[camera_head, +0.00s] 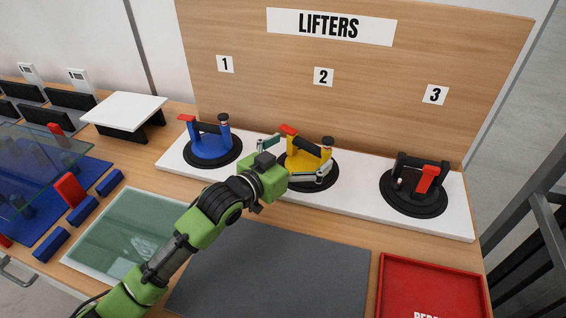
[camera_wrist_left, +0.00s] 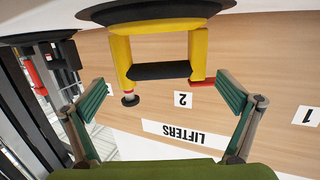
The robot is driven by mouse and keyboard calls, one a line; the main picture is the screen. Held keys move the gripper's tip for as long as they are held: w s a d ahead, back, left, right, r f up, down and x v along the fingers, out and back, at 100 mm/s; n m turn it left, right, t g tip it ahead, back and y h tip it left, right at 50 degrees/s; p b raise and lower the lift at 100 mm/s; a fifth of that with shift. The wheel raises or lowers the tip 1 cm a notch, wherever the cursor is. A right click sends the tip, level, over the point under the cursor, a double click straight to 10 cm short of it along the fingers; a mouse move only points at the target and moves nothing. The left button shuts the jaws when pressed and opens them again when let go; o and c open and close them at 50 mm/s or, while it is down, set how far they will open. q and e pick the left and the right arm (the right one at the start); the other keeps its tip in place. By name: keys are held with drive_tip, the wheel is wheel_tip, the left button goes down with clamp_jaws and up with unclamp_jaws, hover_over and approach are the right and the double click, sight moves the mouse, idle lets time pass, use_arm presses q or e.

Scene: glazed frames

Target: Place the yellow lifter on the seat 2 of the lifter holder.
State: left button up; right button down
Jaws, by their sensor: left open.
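The yellow lifter (camera_head: 308,163) stands upright on the white lifter holder (camera_head: 355,200), below the label 2 (camera_head: 323,76). Its black suction disc rests on the holder; whether it is fully seated is hard to tell. My left gripper (camera_head: 292,160) is at the lifter, covering part of its left and front side. In the left wrist view, upside down, the yellow lifter (camera_wrist_left: 120,45) with its black handle bar lies between the spread fingers of my open left gripper (camera_wrist_left: 160,88). I see a gap at each finger. My right gripper is not in view.
A blue lifter (camera_head: 210,139) stands below label 1 and a black lifter with a red lever (camera_head: 405,180) below label 3. In front lie a grey mat (camera_head: 275,270), a red tray (camera_head: 430,285) and a glass pane (camera_head: 130,230). A wooden panel rises behind.

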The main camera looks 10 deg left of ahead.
use_arm(q)
drive_tip(key=v, duration=0.9)
drive_tip(key=shift+b, duration=0.4)
drive_tip(key=shift+w, duration=0.1)
